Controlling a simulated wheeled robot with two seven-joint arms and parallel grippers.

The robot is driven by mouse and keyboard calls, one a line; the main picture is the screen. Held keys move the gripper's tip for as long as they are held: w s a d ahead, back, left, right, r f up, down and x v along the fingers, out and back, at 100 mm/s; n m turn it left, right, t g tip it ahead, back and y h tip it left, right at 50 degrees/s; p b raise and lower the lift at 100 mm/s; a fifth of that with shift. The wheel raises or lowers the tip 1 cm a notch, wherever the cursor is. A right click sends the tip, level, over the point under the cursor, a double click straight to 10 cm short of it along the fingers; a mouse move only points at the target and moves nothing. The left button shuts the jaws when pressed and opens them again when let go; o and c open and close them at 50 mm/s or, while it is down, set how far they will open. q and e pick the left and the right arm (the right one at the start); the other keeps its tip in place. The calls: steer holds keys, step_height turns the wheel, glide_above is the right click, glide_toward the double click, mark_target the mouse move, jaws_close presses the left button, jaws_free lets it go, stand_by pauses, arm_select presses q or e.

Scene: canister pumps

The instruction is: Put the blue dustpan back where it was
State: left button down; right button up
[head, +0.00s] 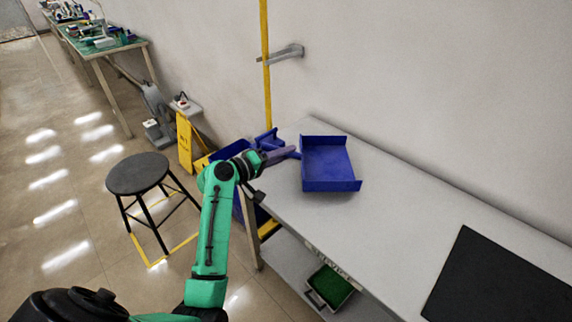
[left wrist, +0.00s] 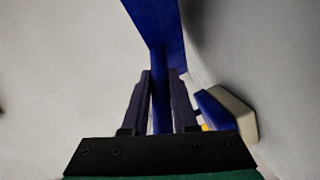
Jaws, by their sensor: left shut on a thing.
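The blue dustpan (head: 328,170) is over the left end of the grey table (head: 400,205), its open tray facing up. I cannot tell whether it touches the tabletop. My left gripper (head: 289,153) is at its left side, shut on its handle. In the left wrist view the handle of the dustpan (left wrist: 161,105) runs between the two dark fingers of the left gripper (left wrist: 162,82), and the blue pan extends beyond them. My right gripper is not in view.
Another blue object (head: 267,138) and a blue bin (head: 232,152) are by the table's left end, partly behind my arm. A yellow pole (head: 266,60) stands against the wall. A black mat (head: 500,285) lies at the right. A round stool (head: 138,174) stands left.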

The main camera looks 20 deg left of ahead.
arm_select(q)
step_height(320, 180, down, 3)
steer(key=shift+s+f, duration=0.1)
steer(key=shift+f, duration=0.15)
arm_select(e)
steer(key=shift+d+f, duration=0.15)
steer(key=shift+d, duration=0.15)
arm_select(q)
steer(key=shift+f, duration=0.15)
steer(key=c, duration=0.7)
jaws_free()
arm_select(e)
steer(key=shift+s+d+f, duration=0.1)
arm_select(q)
steer(key=b+v, duration=0.1)
steer(key=v, duration=1)
steer(key=shift+s+a+r, duration=0.2)
steer(key=shift+s+r, duration=0.1)
steer(key=shift+s, duration=0.1)
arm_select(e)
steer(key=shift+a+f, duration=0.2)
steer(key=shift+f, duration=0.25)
